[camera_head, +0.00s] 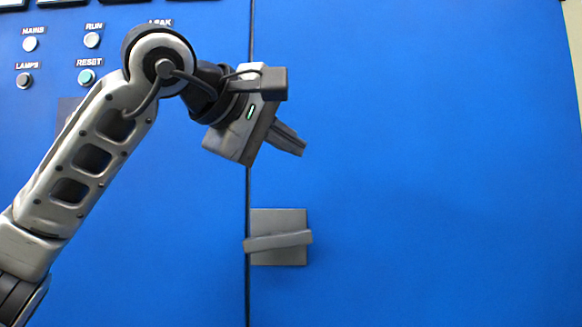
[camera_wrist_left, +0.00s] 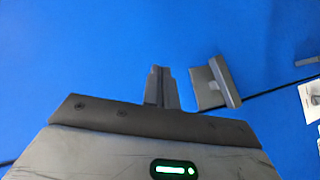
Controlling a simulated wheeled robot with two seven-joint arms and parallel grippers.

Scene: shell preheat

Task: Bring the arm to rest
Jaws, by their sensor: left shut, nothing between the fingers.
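My left arm comes in from the left in the head view. Its left gripper (camera_head: 301,146) is shut and empty, pointing to the lower right in front of the blue cabinet. In the left wrist view the shut fingers (camera_wrist_left: 161,88) show side by side against the blue panel. A grey latch handle (camera_head: 278,240) on a square plate sits below the gripper, slightly tilted across the plate. It also shows in the left wrist view (camera_wrist_left: 224,82), to the right of the fingers and apart from them. My right gripper is not in view.
The blue cabinet front (camera_head: 430,180) fills the view, with a dark vertical seam (camera_head: 249,190) beside the latch. Labelled buttons, including RESET (camera_head: 86,77) and MAINS (camera_head: 30,44), sit at upper left near my arm. The panel to the right is bare.

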